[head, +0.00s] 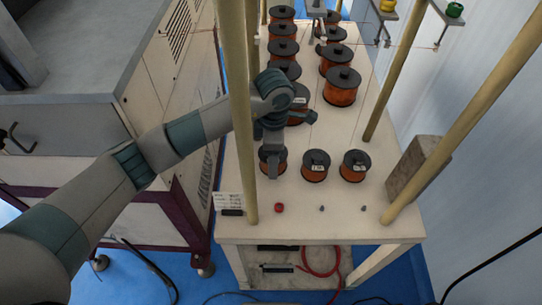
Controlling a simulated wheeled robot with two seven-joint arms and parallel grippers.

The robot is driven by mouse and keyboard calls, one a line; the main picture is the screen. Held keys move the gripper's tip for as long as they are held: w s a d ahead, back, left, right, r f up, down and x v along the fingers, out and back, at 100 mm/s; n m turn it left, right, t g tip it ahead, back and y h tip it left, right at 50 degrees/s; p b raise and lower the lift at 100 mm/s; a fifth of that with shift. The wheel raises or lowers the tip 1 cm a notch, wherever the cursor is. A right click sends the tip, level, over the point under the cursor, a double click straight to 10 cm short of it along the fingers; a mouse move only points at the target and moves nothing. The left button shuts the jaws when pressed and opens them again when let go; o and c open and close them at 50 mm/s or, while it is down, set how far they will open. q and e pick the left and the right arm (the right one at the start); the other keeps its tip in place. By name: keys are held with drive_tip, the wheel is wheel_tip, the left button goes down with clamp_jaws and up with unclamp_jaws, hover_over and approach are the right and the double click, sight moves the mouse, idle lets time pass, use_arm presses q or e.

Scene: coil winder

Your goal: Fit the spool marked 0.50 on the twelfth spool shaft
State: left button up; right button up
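Three copper-wire spools with black flanges stand in the front row of the table: a left one (265,166), a middle one (315,167) and a right one (355,166). The middle and right ones carry small white labels, too small to read, so I cannot tell which spool is marked 0.50. My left gripper (272,174) reaches down over the left front spool and partly hides it; whether its fingers are open or shut on the spool is unclear. Two rows of spools on the table, including a large one (342,91), run to the back. My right gripper is not in view.
The pale table (300,228) has wooden posts, one at front left (238,110) and one at front right (470,110). A red knob (279,208) and two small pegs sit at the front edge. A wooden block (418,168) is at right; a grey cabinet (130,80) is at left.

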use_arm(q)
drive_tip(key=shift+w+a, duration=0.1)
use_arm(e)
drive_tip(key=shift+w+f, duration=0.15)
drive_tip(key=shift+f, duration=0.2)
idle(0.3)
